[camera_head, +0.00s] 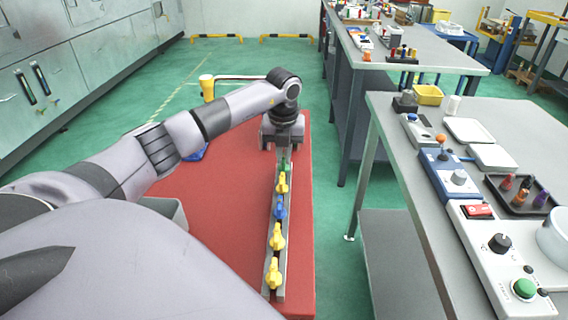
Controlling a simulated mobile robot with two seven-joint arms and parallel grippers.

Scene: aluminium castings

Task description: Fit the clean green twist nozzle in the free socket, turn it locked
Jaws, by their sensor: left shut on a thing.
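A grey rail (266,262) runs away from me along the right part of a red surface (225,245). Several nozzles stand in a row on it: a yellow one (273,274) nearest, another yellow one (277,237), a blue one (280,207) and a yellow one (282,183). The green twist nozzle (284,165) shows at the rail's far end, just below my left gripper (284,157). My left gripper points down there, shut on the green nozzle. The wrist hides the fingers and the socket, so I cannot tell how deep the nozzle sits. My right gripper is out of view.
A grey bin (178,213) is partly hidden behind my left arm. A yellow-topped post (207,88) stands beyond the arm. A grey workbench (408,165) with control boxes and a dark tray (519,204) stands at the right. Green floor is clear between them.

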